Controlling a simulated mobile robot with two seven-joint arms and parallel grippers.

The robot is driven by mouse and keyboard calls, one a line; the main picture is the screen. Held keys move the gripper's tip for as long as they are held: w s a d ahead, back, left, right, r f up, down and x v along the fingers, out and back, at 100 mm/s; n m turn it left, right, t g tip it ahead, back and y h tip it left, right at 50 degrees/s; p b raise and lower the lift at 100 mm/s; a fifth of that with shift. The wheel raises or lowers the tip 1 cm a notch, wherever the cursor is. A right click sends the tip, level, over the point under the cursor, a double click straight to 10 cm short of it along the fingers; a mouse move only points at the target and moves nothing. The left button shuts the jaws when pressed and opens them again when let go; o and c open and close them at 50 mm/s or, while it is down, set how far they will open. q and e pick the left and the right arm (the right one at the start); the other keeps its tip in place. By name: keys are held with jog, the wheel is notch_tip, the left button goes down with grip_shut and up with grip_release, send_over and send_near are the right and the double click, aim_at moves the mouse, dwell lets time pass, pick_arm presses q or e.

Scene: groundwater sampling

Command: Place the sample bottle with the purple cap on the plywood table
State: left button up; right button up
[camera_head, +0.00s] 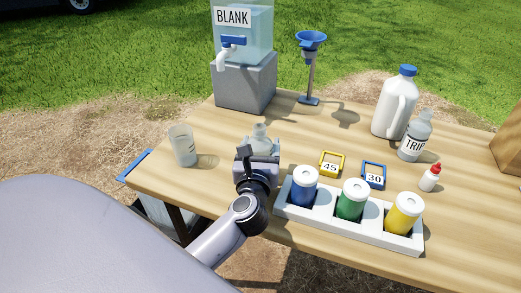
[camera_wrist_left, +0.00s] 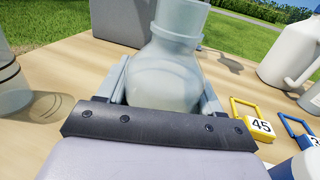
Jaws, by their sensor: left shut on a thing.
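A clear, pale bottle (camera_head: 260,133) is between the fingers of my left gripper (camera_head: 260,150) over the left part of the plywood table (camera_head: 225,180). In the left wrist view the bottle (camera_wrist_left: 165,70) fills the space between the two fingers, and the gripper is shut on its body. The bottle looks slightly tilted in that view, and its top is cut off. No purple cap shows in either view. I cannot tell whether its base touches the table. My right gripper is not in view.
A clear beaker (camera_head: 182,146) stands to the left. A white rack (camera_head: 335,229) with blue, green and yellow-marked containers is at front right. The BLANK tank's grey block (camera_head: 246,82) and a blue funnel stand (camera_head: 310,72) are behind.

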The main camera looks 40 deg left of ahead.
pick_arm(q)
jog(key=shift+f, duration=0.2)
jog(key=o, duration=1.1)
jog(key=shift+c, duration=0.2)
jog(key=shift+r, duration=0.1)
